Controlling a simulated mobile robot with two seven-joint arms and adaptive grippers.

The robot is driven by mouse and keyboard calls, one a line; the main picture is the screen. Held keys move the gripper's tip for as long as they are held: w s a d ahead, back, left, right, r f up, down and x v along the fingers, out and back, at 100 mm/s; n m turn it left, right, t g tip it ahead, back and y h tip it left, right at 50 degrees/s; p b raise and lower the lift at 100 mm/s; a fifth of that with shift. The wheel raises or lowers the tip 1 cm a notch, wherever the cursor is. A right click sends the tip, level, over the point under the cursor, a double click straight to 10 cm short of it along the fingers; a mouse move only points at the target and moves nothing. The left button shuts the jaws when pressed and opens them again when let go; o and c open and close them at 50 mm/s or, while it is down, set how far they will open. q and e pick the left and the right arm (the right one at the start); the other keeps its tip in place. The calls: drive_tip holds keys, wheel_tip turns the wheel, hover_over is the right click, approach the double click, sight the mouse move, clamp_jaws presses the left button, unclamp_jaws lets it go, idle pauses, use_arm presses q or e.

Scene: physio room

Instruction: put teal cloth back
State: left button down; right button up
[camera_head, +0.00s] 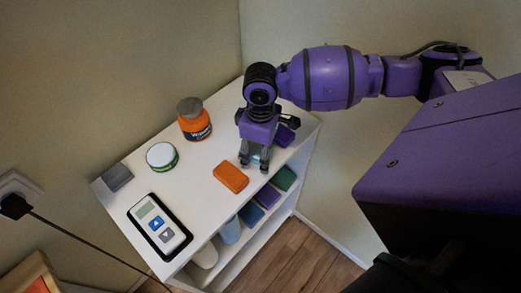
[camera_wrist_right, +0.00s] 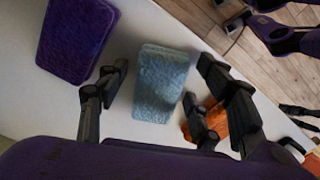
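The teal cloth (camera_wrist_right: 162,85) is a small pale blue-green folded block. In the right wrist view it lies on the white top between the fingers of my right gripper (camera_wrist_right: 155,100). The fingers are apart, with a gap on each side of the cloth. In the head view my right gripper (camera_head: 255,162) points down over the right part of the white shelf unit (camera_head: 205,165) and mostly hides the cloth. My left gripper is not in view.
A purple cloth (camera_wrist_right: 75,38) and an orange cloth (camera_head: 231,177) lie on either side. An orange jar (camera_head: 195,122), a white-lidded tub (camera_head: 162,156), a device with buttons (camera_head: 160,226) and a grey block (camera_head: 117,177) stand further left. A lower shelf holds green (camera_head: 285,177) and other coloured items.

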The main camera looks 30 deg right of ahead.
wheel_tip(320, 180, up, 12)
drive_tip(key=shift+r+p, duration=0.2)
drive_tip(key=shift+p, duration=0.2)
idle(0.5)
